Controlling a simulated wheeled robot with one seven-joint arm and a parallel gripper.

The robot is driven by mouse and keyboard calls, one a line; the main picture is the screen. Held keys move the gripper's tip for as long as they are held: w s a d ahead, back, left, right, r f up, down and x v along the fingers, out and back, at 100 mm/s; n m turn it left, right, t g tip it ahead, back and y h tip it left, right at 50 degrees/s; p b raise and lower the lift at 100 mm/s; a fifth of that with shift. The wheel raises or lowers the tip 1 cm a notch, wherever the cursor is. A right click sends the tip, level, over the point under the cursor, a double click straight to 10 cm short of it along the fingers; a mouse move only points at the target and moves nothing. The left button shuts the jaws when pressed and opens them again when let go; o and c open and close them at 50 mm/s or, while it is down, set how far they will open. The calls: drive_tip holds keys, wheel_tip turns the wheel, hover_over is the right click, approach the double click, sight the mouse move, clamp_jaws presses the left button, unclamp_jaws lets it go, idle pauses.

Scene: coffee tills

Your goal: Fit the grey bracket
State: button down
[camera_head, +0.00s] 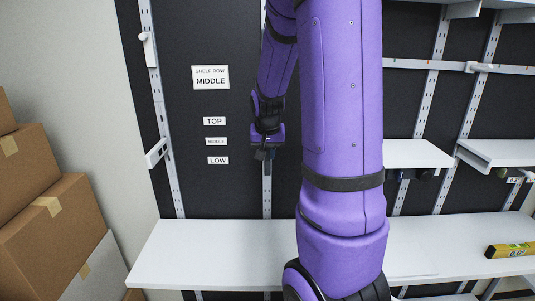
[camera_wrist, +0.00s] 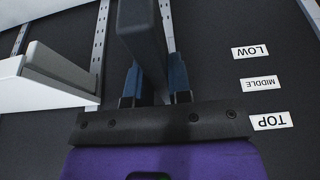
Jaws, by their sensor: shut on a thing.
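The grey bracket (camera_wrist: 142,28) is a long grey bar between the two blue fingers of my gripper (camera_wrist: 154,75) in the wrist view. My gripper is shut on it, and the bar extends beyond the fingertips. In the head view my gripper (camera_head: 264,153) is in front of the dark back panel, beside the middle slotted upright (camera_head: 267,198). The bracket is hard to make out there. The upright also shows behind the fingers in the wrist view (camera_wrist: 101,38). I cannot tell whether the bracket touches it.
A sign (camera_head: 210,77) reads "SHELF ROW MIDDLE". TOP, MIDDLE and LOW labels (camera_head: 216,141) are below it. The left upright (camera_head: 164,110) carries a white bracket (camera_head: 156,153). A wide white shelf (camera_head: 215,255) is below, with a yellow level (camera_head: 510,250) at right. Cardboard boxes (camera_head: 45,225) stand at left.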

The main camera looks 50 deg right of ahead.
drive_tip(key=shift+w+d+f, duration=0.2)
drive_tip(key=shift+w+d, duration=0.45)
drive_tip(key=shift+d, duration=0.1)
drive_tip(key=shift+w+d+f, duration=0.2)
drive_tip(key=shift+w+d, duration=0.4)
drive_tip(key=shift+d, duration=0.1)
drive_tip(key=shift+w+d, duration=0.15)
drive_tip(key=shift+d, duration=0.05)
drive_tip(key=shift+w+d, duration=0.7)
drive_tip(key=shift+d, duration=0.15)
drive_tip(key=shift+w+d, duration=0.2)
idle(0.8)
drive_tip(key=shift+f, duration=0.5)
idle(0.4)
drive_tip(key=c, duration=1)
unclamp_jaws()
drive_tip(key=shift+o, duration=0.2)
